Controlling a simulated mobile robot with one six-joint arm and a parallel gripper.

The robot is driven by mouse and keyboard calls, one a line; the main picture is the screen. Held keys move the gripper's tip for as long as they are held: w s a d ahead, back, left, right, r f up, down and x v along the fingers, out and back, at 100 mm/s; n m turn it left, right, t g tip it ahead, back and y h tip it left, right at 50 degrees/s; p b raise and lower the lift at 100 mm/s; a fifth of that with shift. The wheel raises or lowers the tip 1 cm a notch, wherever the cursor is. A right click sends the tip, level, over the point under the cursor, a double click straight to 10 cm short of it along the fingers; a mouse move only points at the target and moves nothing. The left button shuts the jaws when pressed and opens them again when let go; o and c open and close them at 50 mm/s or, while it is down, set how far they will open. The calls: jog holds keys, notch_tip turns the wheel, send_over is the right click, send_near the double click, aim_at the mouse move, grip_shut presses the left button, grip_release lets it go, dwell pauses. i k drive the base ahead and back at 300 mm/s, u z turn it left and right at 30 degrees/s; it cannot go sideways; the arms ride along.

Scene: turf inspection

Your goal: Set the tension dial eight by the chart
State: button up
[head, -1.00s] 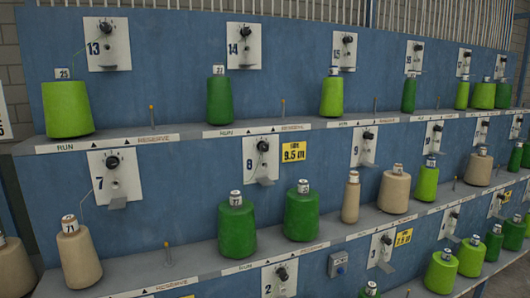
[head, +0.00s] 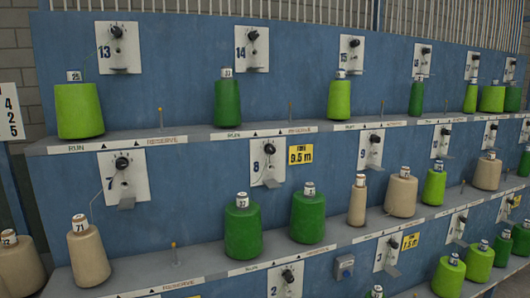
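Tension dial eight (head: 269,148) is a round black knob on a white plate marked 8 (head: 256,168), in the middle row of the blue panel. A grey tab juts out at the plate's lower edge. The knob's pointer setting is too small to read. A white sheet (head: 11,112), possibly the chart, is cut off by the left edge and shows the figures 4, 2 and 5. My gripper is not in view.
A yellow 9.5 m tag (head: 300,155) is right of plate 8. Below stand two dark green cones (head: 242,230) on the middle shelf (head: 215,256). Plate 7 (head: 123,180) is to the left, plate 9 (head: 370,150) to the right. A grey box (head: 344,267) with a button sits lower.

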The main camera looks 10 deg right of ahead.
aim_at(271, 150)
jog(key=u, duration=1.15)
jog(key=k, duration=1.3)
jog(key=u, duration=0.35)
jog(key=i, duration=1)
